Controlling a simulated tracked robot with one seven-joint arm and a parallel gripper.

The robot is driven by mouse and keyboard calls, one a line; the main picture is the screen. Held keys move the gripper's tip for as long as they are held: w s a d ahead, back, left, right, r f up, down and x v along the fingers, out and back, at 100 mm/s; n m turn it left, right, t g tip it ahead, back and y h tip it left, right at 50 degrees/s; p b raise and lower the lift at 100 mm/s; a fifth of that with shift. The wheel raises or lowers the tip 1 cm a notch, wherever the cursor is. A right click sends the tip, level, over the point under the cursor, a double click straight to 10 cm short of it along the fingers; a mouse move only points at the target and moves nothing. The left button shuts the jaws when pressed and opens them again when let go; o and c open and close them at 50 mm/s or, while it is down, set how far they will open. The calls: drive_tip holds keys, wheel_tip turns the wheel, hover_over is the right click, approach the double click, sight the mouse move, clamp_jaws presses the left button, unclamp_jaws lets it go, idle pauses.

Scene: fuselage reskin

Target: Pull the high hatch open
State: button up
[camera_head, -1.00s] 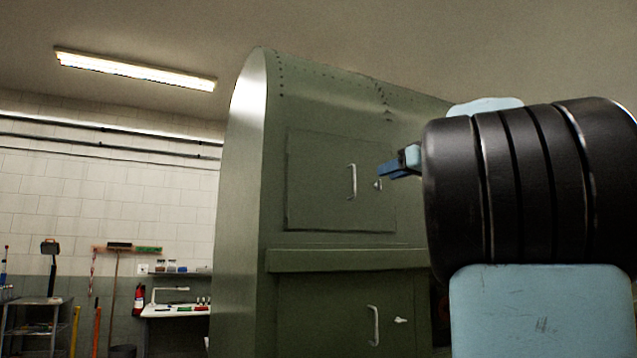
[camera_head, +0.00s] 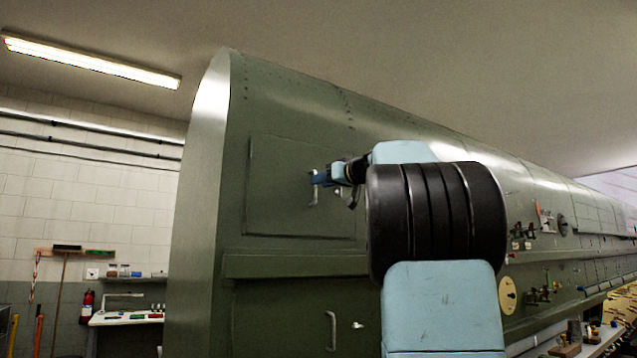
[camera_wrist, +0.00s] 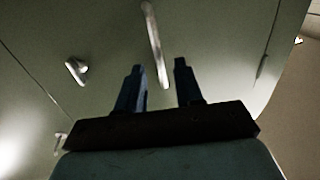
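The high hatch (camera_head: 285,205) is a closed, green rectangular panel in the upper fuselage wall. Its pale vertical bar handle (camera_head: 313,196) is partly hidden by my gripper (camera_head: 316,178) in the head view. In the wrist view my gripper (camera_wrist: 160,75) is open, its two blue fingers apart, and the handle (camera_wrist: 155,45) runs up between and beyond the fingertips. I cannot tell whether the fingers touch it. A small pale latch (camera_wrist: 76,71) sits beside the handle on the hatch in the wrist view.
A ledge (camera_head: 295,264) juts out below the high hatch. A lower hatch (camera_head: 275,318) has its own handle (camera_head: 331,330) and latch. Knobs and a round yellow dial (camera_head: 507,294) are on the wall at right. A workbench (camera_head: 125,318) stands at left.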

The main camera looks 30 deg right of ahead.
drive_tip(key=shift+w+a, duration=0.15)
drive_tip(key=shift+w, duration=0.5)
drive_tip(key=shift+c, duration=0.2)
clamp_jaws()
idle(0.8)
